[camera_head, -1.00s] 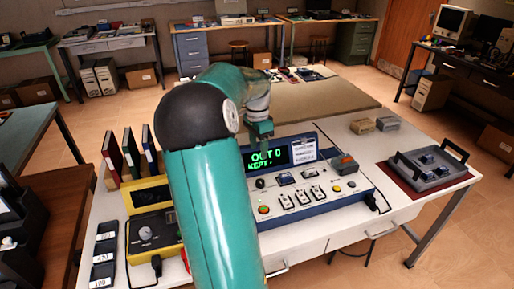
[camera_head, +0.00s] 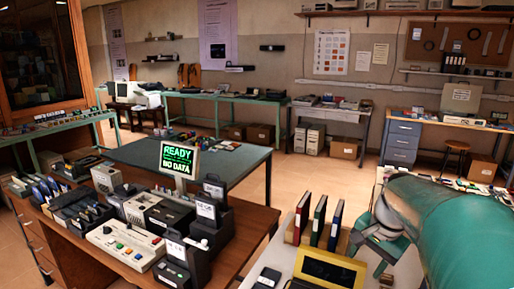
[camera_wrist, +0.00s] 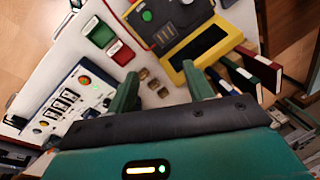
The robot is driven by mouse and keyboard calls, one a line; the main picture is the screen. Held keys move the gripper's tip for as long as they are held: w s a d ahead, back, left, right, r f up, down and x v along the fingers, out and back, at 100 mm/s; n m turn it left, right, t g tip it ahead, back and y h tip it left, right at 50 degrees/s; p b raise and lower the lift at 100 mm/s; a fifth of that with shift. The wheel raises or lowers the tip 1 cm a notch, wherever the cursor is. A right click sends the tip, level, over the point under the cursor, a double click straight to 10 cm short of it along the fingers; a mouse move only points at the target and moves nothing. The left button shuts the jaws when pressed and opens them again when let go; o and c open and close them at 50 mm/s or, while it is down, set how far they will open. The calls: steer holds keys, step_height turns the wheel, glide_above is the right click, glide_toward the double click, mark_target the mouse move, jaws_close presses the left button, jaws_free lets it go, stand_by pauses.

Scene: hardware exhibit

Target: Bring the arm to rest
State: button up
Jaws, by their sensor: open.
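My teal arm (camera_head: 460,225) fills the right edge of the head view, bent over the white bench (camera_head: 265,262). In the wrist view my gripper (camera_wrist: 160,82) shows two teal fingers spread wide, with nothing held between them. Beyond the fingers lies the white bench top (camera_wrist: 65,50), with several small brass-coloured pieces (camera_wrist: 153,80) on it. I cannot tell how far the fingers are above the bench. Most of the gripper is hidden or cut off in the head view.
A yellow-framed device (camera_head: 327,270) and upright binders (camera_head: 318,220) stand close to my arm. A blue-edged control panel (camera_wrist: 75,100) lies left in the wrist view. A brown desk at left holds a green READY screen (camera_head: 180,157).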

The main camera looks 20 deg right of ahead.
steer(key=s+a+n+t, duration=0.1)
steer(key=a+n, duration=0.3)
steer(key=a, duration=0.4)
steer(key=s+a+n+t, duration=0.1)
steer(key=s+a+n, duration=0.3)
steer(key=a, duration=0.5)
steer(key=s+a+r+n+t, duration=0.1)
steer(key=s+a+n, duration=0.1)
steer(key=a+n, duration=0.3)
steer(key=a, duration=0.3)
steer(key=shift+s+a+n, duration=0.2)
steer(key=shift+s+n, duration=0.05)
steer(key=shift+n, duration=0.15)
steer(key=c, duration=0.3)
steer(key=shift+d, duration=0.1)
steer(key=shift+c, duration=0.2)
steer(key=shift+d, duration=0.1)
